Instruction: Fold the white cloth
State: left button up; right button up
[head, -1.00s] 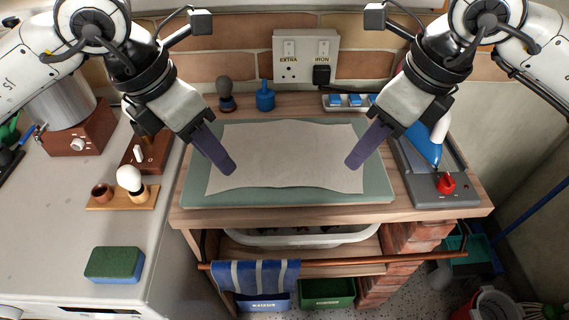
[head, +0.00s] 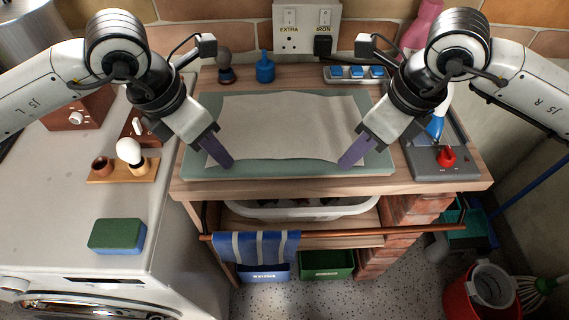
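The white cloth (head: 285,127) looks pale grey-beige and lies spread flat on a green-grey pad (head: 290,171) on the wooden plinth top. Its edges are slightly wavy, and I see no fold in it. My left gripper (head: 219,153) is over the cloth's front left corner. My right gripper (head: 352,153) is over its front right corner. Both point down and inward, and their purple fingers hide the two corners. I cannot tell whether the fingers are open or shut, or whether they touch the cloth.
An iron on a grey stand (head: 437,160) with a red knob stands right of the pad. A blue weight (head: 264,68) and a tray of blue blocks (head: 354,74) are behind it. A striped towel (head: 257,247) hangs on the front rail. A green-blue sponge (head: 117,236) lies at left.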

pick_arm(q)
jog(key=shift+f, duration=0.15)
pick_arm(e)
jog(key=shift+f, duration=0.2)
pick_arm(q)
grip_shut()
pick_arm(e)
jog(key=shift+f, duration=0.1)
grip_shut()
